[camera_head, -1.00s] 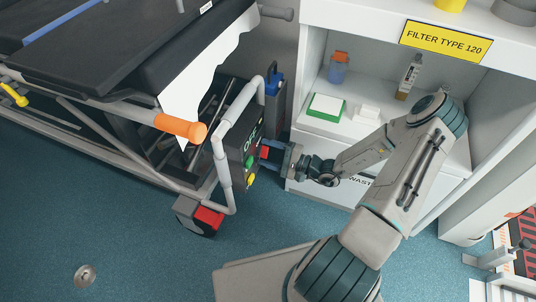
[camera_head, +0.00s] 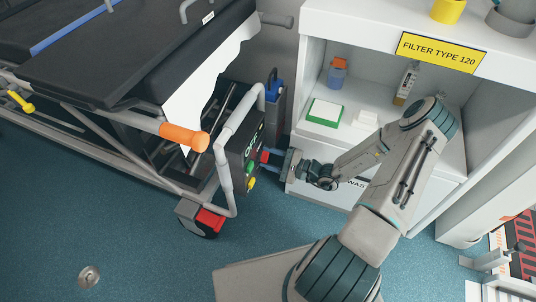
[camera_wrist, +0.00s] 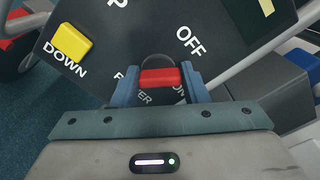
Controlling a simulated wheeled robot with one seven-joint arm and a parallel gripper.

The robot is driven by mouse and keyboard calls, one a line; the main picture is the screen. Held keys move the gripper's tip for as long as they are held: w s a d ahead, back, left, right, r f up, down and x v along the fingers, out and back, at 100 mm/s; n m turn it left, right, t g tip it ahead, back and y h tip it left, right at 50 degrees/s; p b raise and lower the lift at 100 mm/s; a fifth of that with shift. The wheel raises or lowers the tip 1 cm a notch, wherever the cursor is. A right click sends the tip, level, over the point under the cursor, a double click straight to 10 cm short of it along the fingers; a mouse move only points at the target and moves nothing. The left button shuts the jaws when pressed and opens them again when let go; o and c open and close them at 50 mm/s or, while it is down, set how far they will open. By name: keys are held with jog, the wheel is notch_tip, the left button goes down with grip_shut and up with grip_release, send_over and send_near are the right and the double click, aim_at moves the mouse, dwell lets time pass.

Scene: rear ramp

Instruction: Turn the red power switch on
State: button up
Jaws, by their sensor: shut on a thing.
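The red power switch (camera_wrist: 160,78) is a short red bar on the dark control panel (camera_wrist: 130,28), in the middle of the wrist view. My gripper (camera_wrist: 160,84) is shut on it, with one blue finger at each end of the bar. "OFF" is printed to the upper right. The "POWER" and "ON" labels are partly hidden by the fingers. I cannot tell which position the switch is in. In the head view my gripper (camera_head: 274,158) reaches the panel (camera_head: 238,148) from the right, and the switch (camera_head: 264,157) is small there.
A yellow "DOWN" button (camera_wrist: 72,42) is left of the switch in the wrist view. The stretcher's grey tube frame (camera_head: 225,165) and orange handle (camera_head: 185,136) are close by. A white shelf unit (camera_head: 400,185) stands behind my arm. Open blue floor lies in front.

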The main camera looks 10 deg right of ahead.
jog(key=m+p, duration=0.1)
jog(key=m, duration=0.1)
jog(key=m+p, duration=0.3)
jog(key=shift+w+d+r+m, duration=0.1)
jog(key=shift+r+m, duration=0.15)
jog(key=shift+m, duration=0.05)
jog(key=m+p, duration=0.1)
jog(key=m, duration=0.1)
jog(key=m+p, duration=0.1)
jog(key=m, duration=0.1)
jog(key=shift+w+d+f+m, duration=0.1)
jog(key=shift+w+m, duration=0.05)
jog(key=shift+m, duration=0.25)
jog(key=shift+d, duration=0.1)
jog(key=o, duration=1)
jog(key=p+v, duration=0.1)
jog(key=v, duration=1.1)
jog(key=shift+p, duration=0.35)
jog(key=shift+f, duration=0.1)
